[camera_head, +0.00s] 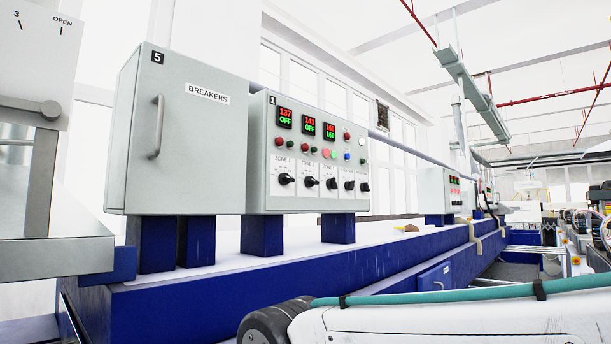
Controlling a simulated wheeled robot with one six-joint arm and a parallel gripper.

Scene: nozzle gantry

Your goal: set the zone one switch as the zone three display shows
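The zone one switch (286,179) is a black rotary knob, the leftmost in a row of several on a grey control box (258,150) marked 1. Its dial marks are too small to read, so I cannot tell its setting. Three displays sit above. The left one (285,118) shows red 137 over green OFF, and the middle one (308,125) red 141 over green OFF. The third, the zone three display (329,131), shows a red number over a green one, both apparently about 160. My gripper is out of view; only part of my white arm shows below.
A closed grey cabinet (180,115) labelled BREAKERS, with a vertical handle (157,127), stands left of the control box. Both rest on blue posts on a long blue beam (200,300). Red, green and blue buttons lie between displays and knobs. Another panel (440,190) stands farther right.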

